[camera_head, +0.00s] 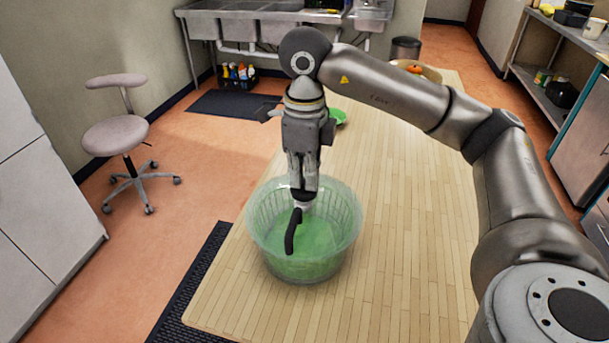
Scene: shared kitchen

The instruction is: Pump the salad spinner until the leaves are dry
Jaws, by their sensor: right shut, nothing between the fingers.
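The salad spinner (341,228) is a clear, ribbed bowl standing upright near the left edge of the wooden table. Green shows inside it; single leaves cannot be made out. A black handle (292,234) slants down over its middle, toward the near side. My right gripper (303,192) points straight down over the spinner's centre, shut and empty. Its fingertips are at the top of the handle and hide part of it; whether they touch it cannot be told. My left gripper is not in view.
The wooden table (405,200) is mostly clear to the right of the spinner. A green item (338,117) lies behind my gripper, partly hidden. A bowl with orange contents (430,73) stands at the far end. A stool (117,136) and dark floor mat (232,104) are left of the table.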

